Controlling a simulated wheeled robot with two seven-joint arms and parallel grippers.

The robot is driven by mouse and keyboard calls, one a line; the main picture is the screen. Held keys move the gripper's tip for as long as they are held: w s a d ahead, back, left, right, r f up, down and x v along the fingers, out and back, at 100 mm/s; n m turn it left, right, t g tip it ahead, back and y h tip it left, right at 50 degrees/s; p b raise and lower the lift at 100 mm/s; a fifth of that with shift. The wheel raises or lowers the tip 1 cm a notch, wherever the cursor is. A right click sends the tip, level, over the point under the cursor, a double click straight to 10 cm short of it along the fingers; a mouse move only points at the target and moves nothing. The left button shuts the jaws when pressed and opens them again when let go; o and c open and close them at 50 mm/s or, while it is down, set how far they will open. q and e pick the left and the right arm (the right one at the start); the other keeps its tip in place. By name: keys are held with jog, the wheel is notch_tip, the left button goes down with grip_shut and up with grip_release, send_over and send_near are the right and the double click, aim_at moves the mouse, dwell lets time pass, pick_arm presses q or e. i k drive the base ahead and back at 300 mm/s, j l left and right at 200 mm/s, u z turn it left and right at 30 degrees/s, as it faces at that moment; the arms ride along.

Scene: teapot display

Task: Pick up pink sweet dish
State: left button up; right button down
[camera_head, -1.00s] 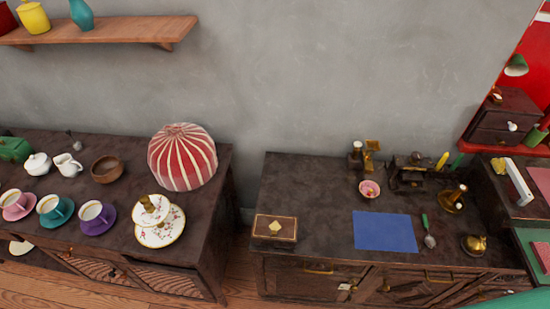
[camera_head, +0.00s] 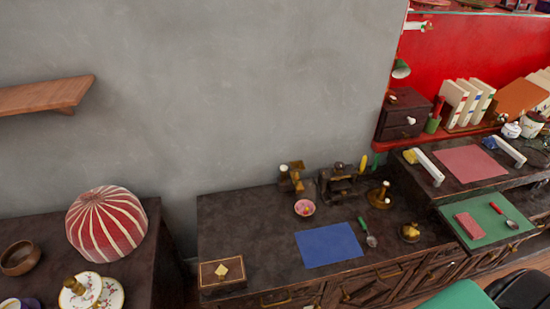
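The pink sweet dish (camera_head: 304,208) is a small round pink bowl with something small and yellowish in it. It stands upright on the dark cabinet top (camera_head: 240,227), in front of a dark machine and behind a blue mat. Neither of my grippers shows in the head view, and nothing is touching the dish.
A blue mat (camera_head: 329,245), a spoon (camera_head: 369,239), a brass bell (camera_head: 409,232) and a wooden box (camera_head: 221,273) lie around the dish. A dark machine (camera_head: 338,184) stands behind it. A striped red dome (camera_head: 106,224) sits on the left cabinet. The top left of the dish is clear.

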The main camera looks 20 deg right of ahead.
aim_at(300, 207)
jog(key=z, duration=1)
